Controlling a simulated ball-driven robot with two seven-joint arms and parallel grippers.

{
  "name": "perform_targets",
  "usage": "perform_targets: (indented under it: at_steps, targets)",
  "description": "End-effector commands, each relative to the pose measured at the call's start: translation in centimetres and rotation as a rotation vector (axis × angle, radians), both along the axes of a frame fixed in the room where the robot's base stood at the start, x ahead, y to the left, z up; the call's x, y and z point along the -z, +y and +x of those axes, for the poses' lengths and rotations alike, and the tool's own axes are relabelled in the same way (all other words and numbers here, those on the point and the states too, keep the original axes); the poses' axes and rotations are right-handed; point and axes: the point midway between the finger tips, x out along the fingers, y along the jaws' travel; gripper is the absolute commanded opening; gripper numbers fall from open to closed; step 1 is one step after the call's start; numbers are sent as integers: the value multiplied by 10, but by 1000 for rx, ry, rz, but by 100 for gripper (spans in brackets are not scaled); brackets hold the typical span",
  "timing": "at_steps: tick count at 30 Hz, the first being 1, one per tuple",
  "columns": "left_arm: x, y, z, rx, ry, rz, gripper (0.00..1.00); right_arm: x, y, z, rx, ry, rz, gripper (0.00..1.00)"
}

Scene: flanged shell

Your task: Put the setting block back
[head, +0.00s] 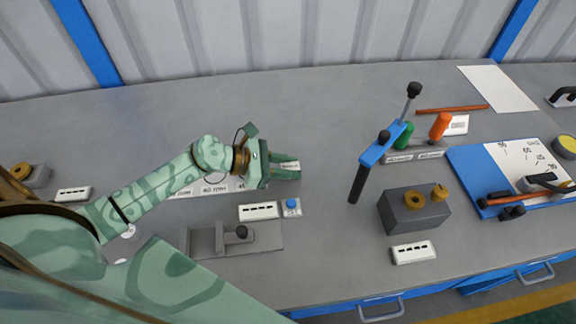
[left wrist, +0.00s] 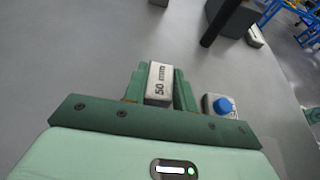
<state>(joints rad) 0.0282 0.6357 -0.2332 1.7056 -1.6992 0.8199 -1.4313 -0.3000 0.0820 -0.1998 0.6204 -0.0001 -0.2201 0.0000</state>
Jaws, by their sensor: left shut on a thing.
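My left gripper (head: 290,169) is shut on a small pale setting block (left wrist: 159,83) marked "50 mm". In the left wrist view the block sits between the two green fingers (left wrist: 160,90), its marked face showing. In the head view only a small pale part of the block (head: 290,165) shows between the fingers. A white marked strip (head: 214,186) lies on the bench just left of the gripper, reading "40 mm" in part; the arm and gripper cover some of it. I cannot tell how high the block is above the bench. My right gripper is not in view.
A label plate (head: 258,211) and a blue button (head: 292,204) lie just in front of the gripper. A grey fixture (head: 225,240) stands nearer the front edge. A blue clamp stand (head: 385,145) and a dark block with brass parts (head: 413,212) stand to the right.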

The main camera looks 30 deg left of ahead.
Motion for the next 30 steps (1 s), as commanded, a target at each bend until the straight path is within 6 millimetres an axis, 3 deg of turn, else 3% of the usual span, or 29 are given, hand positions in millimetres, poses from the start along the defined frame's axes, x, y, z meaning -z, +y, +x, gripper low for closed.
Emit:
perform_targets:
  at_steps: [2, 3, 4, 5, 16, 30]
  targets:
    - [4, 0, 0, 0, 0, 0, 0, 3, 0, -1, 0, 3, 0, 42]
    - [3, 0, 0, 0, 0, 0, 38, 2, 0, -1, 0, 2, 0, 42]
    - [2, 0, 0, 0, 0, 0, 46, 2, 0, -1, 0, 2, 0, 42]
    - [2, 0, 0, 0, 0, 0, 49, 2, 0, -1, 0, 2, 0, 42]
    - [-3, 4, -3, 0, 1, 2, 49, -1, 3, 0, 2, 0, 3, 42]
    - [-40, 76, -59, 1, 3, 2, 49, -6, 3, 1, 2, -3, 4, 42]
